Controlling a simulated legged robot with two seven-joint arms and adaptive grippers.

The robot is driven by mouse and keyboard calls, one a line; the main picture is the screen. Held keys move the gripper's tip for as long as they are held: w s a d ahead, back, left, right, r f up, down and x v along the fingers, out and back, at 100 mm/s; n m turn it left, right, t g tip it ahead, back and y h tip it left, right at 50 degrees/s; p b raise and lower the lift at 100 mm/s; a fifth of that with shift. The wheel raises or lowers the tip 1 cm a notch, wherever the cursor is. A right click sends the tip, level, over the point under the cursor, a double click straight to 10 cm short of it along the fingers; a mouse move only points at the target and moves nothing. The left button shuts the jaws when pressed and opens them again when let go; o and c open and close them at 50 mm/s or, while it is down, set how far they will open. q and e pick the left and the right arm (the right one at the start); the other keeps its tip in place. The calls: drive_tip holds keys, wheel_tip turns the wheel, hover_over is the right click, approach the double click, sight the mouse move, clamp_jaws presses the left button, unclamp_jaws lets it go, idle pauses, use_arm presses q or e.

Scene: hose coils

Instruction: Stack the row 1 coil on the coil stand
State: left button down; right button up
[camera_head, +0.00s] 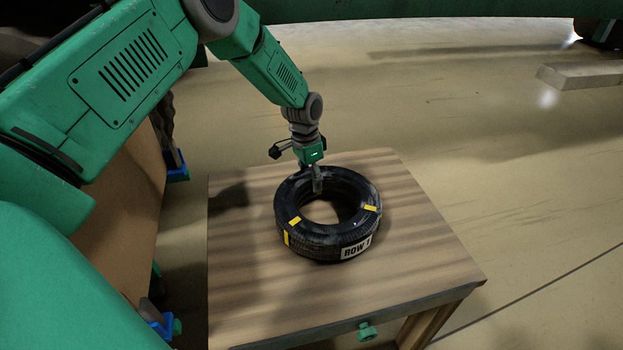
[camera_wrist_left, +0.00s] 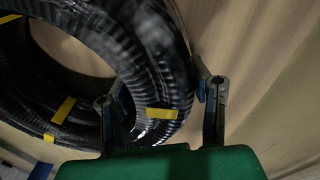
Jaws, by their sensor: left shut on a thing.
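The row 1 coil (camera_head: 327,236) is a black ribbed hose ring with yellow tape bands and a white "ROW 1" label on its front. It appears to lie flat on a wooden table; whether it touches the top is hard to tell. My left gripper (camera_head: 312,178) reaches down at the coil's far side, shut on its ring wall. In the left wrist view the coil (camera_wrist_left: 165,60) passes between the two fingers of the left gripper (camera_wrist_left: 162,105), one inside the hole and one outside. My right gripper is not in view. I cannot identify a separate coil stand.
The wooden table (camera_head: 410,260) has bare top around the coil and a green knob (camera_head: 367,331) at its front edge. Brown boxes (camera_head: 118,210) stand at the left, partly behind my arm. A pale block (camera_head: 580,75) lies on the open floor at the far right.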

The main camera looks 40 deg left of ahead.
use_arm(q)
drive_tip(key=shift+d+f, duration=0.1)
drive_tip(key=shift+f, duration=0.05)
idle(0.5)
drive_tip(key=c, duration=0.7)
unclamp_jaws()
drive_tip(key=shift+s+f, duration=0.1)
drive_tip(key=shift+f, duration=0.05)
drive_tip(key=shift+a+r+p, duration=0.25)
drive_tip(key=shift+r+p, duration=1.2)
drive_tip(key=shift+r, duration=0.35)
drive_tip(key=shift+a+r+p, duration=0.2)
drive_tip(key=shift+r+p, duration=1.25)
drive_tip(key=shift+r, duration=0.35)
